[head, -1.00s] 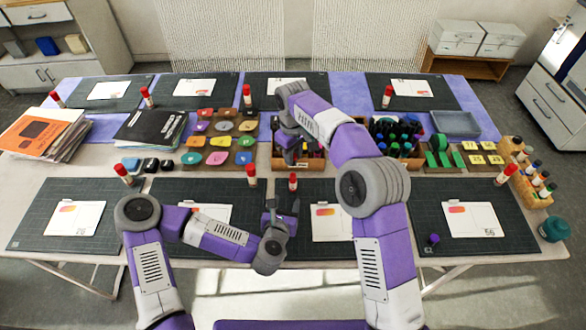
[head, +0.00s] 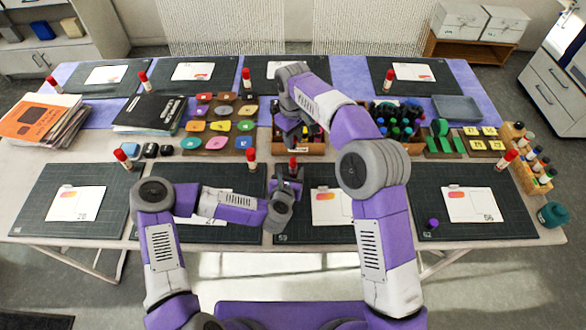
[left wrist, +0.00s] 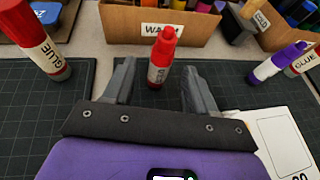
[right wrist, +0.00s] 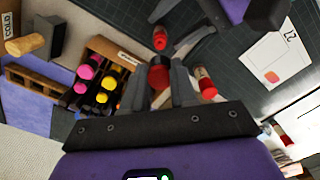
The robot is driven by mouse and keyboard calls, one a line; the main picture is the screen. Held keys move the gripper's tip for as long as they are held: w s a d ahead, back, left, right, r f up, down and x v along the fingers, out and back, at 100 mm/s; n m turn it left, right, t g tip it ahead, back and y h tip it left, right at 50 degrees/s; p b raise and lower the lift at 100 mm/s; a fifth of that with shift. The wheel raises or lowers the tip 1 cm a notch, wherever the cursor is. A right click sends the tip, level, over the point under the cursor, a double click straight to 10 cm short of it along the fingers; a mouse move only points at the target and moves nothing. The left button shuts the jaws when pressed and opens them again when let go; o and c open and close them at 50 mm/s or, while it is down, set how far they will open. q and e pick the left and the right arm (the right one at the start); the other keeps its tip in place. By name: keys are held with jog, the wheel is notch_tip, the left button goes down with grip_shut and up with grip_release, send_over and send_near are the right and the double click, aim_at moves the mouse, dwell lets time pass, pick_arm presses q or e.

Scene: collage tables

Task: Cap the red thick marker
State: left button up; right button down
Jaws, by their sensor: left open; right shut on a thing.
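The red thick marker (left wrist: 163,62) stands upright, nib up and uncapped, at the back of a dark mat. It also shows in the head view (head: 292,162) and the right wrist view (right wrist: 160,38). My left gripper (left wrist: 159,76) is open, with one finger on each side of the marker and gaps visible between. My right gripper (right wrist: 166,78) is shut on a small red piece, which looks like the red cap (right wrist: 158,76). In the head view the right gripper is over the wooden box, and my arm hides most of it.
Red-capped glue sticks (head: 251,158) stand near the mats; one is close left of the marker (left wrist: 42,45). A wooden box (left wrist: 150,20) is behind the marker. A purple marker (left wrist: 275,62) stands at right. A purple cap (head: 432,223) is on the right mat (head: 480,235).

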aim_at(292, 169)
pick_arm(q)
jog(key=shift+x, duration=2)
grip_shut()
